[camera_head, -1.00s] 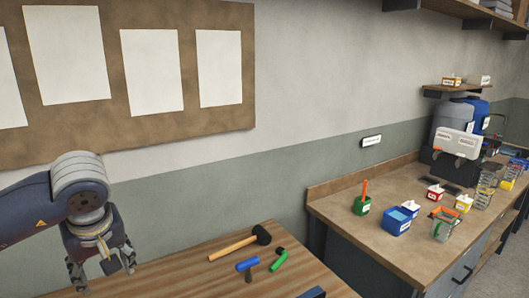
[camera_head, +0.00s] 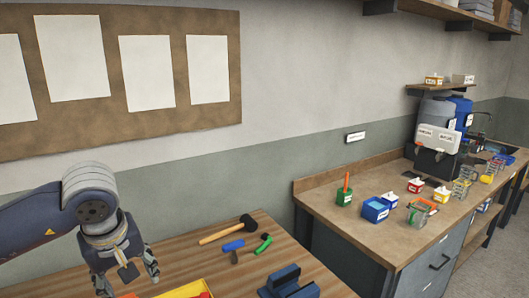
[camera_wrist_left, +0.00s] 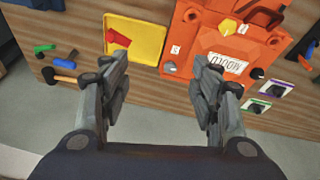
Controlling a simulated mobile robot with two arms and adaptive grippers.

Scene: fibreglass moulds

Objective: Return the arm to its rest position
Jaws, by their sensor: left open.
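My left gripper (camera_head: 130,282) is at the lower left of the head view, above the wooden table (camera_head: 243,278). Its fingers are spread and hold nothing. In the left wrist view, the left gripper (camera_wrist_left: 162,75) points towards the table with its two fingers apart. A yellow tray (camera_wrist_left: 158,35) and an orange mould (camera_wrist_left: 187,52) with a white label lie beyond the fingers, apart from them. The tray also shows at the bottom edge of the head view (camera_head: 185,291). My right gripper is not in view.
A black-headed mallet (camera_head: 220,232), a blue-handled tool (camera_head: 233,246) and a green-handled tool (camera_head: 264,243) lie on the table. A dark blue stand (camera_head: 288,283) is near its front. A second bench (camera_head: 345,205) at right holds small containers. Bare wood lies between the tools and stand.

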